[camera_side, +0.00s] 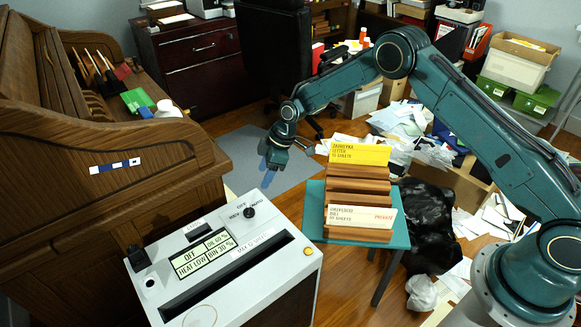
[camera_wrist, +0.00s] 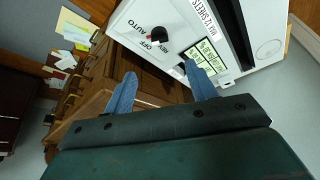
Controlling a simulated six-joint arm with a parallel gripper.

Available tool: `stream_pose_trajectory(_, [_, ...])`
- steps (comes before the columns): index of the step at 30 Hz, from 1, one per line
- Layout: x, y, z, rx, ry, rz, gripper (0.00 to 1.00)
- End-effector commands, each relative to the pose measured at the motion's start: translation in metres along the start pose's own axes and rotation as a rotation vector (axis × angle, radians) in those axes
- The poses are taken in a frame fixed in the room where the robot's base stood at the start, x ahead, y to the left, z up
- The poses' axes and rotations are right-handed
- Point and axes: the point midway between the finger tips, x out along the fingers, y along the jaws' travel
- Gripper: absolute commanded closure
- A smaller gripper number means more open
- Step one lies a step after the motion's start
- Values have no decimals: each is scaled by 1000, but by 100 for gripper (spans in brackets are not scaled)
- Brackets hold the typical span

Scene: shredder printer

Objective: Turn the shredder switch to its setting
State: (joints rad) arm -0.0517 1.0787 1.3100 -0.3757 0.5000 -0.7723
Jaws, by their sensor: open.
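The shredder (camera_side: 285,262) is a pale grey box with a dark slot and a lit display (camera_side: 203,254) whose top-left cell reads OFF. The shredder switch is a small black round knob (camera_side: 249,212) on its top panel, among the labels REV, OFF and AUTO. My gripper (camera_side: 267,172) is above and behind the shredder's far edge, pointing down. Its blue fingers are apart and empty in the wrist view (camera_wrist: 160,70), with the knob beyond the gap, not touched.
A wooden roll-top desk (camera_side: 120,195) stands close on the left. A teal stool (camera_side: 313,210) with a brown card rack (camera_side: 356,190) stands right of the shredder. Papers and a black bag (camera_side: 428,225) clutter the floor. The air above the shredder is clear.

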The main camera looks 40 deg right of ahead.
Motion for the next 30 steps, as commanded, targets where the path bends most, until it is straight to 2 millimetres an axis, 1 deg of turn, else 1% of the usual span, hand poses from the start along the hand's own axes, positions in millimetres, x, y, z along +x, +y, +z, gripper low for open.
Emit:
stream_pose_trajectory(8, [3,0,0,-1,0,0,44])
stream_pose_trajectory(14, [16,0,0,0,-2,-1,44])
stream_pose_trajectory(30, [82,0,0,1,-1,0,44])
